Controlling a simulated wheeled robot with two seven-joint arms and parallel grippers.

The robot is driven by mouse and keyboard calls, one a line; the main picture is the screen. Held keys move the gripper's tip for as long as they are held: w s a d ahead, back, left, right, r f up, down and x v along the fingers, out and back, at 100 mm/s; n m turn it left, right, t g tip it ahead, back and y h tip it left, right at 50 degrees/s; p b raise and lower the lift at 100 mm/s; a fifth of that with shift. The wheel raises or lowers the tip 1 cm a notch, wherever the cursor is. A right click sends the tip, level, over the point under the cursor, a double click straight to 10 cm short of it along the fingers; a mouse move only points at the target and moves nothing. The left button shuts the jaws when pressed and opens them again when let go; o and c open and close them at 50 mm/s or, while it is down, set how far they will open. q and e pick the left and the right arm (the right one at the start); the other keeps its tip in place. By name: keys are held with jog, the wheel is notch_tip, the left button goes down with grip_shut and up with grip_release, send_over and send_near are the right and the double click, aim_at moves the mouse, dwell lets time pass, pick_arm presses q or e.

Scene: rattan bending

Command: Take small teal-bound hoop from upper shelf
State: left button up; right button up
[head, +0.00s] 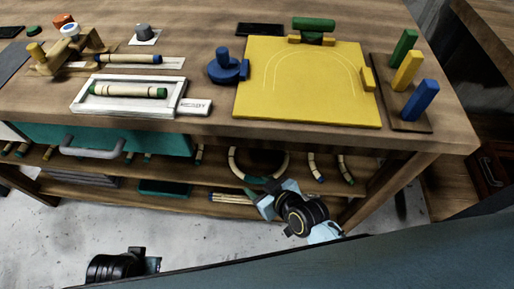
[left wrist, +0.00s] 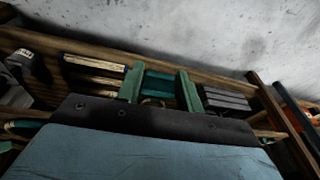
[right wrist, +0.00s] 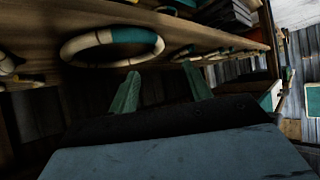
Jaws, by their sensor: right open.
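A cream hoop with a teal-bound stretch (head: 232,162) rests on the upper shelf under the table, partly hidden by the table edge and my right gripper. In the right wrist view the hoop (right wrist: 72,48) lies flat at the shelf's edge, its teal part at the upper right. My right gripper (head: 274,192) is in front of the shelf, close to the hoop's near side. In the right wrist view its green fingers (right wrist: 162,90) are spread and empty, apart from the hoop. My left gripper's fingers (left wrist: 159,88) are spread and empty, facing shelves.
Curved rattan pieces (head: 315,168) lie right of the hoop on the shelf. Below, a lower shelf holds a bundle of sticks (head: 228,198) and a teal box (head: 163,188). The tabletop above carries a yellow bending board (head: 300,105) and a white tray (head: 78,108).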

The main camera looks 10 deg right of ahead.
jog(key=b, duration=0.3)
send_near(240, 172)
jog(key=x, duration=0.3)
jog(key=shift+a+f, duration=0.3)
jog(key=shift+w+a+f, duration=0.25)
jog(key=shift+w+f, duration=0.05)
jog(key=shift+w, duration=0.2)
pick_arm(q)
jog(key=d+r+t+b, duration=0.15)
jog(key=d+r, duration=0.25)
jog(key=r, duration=0.7)
pick_arm(e)
jog(key=shift+w+a+f, duration=0.2)
jog(key=shift+w+f, duration=0.2)
jog(key=shift+w, duration=0.15)
jog(key=b+x, duration=0.1)
jog(key=x, duration=0.2)
jog(key=shift+r+b, duration=0.1)
jog(key=shift+b, duration=0.25)
jog(key=shift+w, duration=0.15)
pick_arm(q)
jog(key=w+d+r+t+h, duration=0.2)
jog(key=w+d+r+t, duration=0.1)
jog(key=w+t, duration=0.3)
jog(key=shift+w+d+r+h, duration=0.2)
jog(key=shift+w+r+h, duration=0.1)
jog(key=shift+w+r, duration=0.7)
jog(key=shift+w+f, duration=0.15)
jog(key=shift+f, duration=0.05)
